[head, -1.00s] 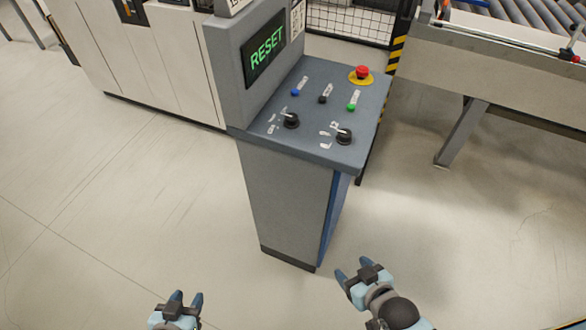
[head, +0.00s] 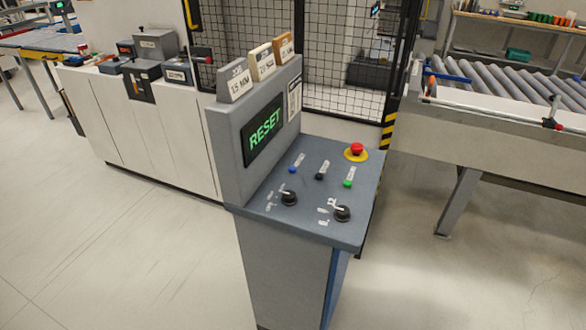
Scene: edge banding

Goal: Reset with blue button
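The blue button (head: 292,170) is a small round knob at the left of a row on the sloped top of the grey control console (head: 284,265). A black button (head: 319,176) and a green button (head: 347,184) sit to its right. The console's screen (head: 264,134) shows RESET in green letters. A red emergency button (head: 356,150) on a yellow base is at the back right of the panel. Two black rotary knobs, a left one (head: 289,199) and a right one (head: 342,213), are nearer the front. Neither of my grippers is in the head view.
A black mesh fence (head: 350,60) stands behind the console. A roller conveyor (head: 500,85) is at the right, and a white machine (head: 150,135) is at the left. Labelled blocks (head: 262,60) stand on top of the console. The floor at the left front is clear.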

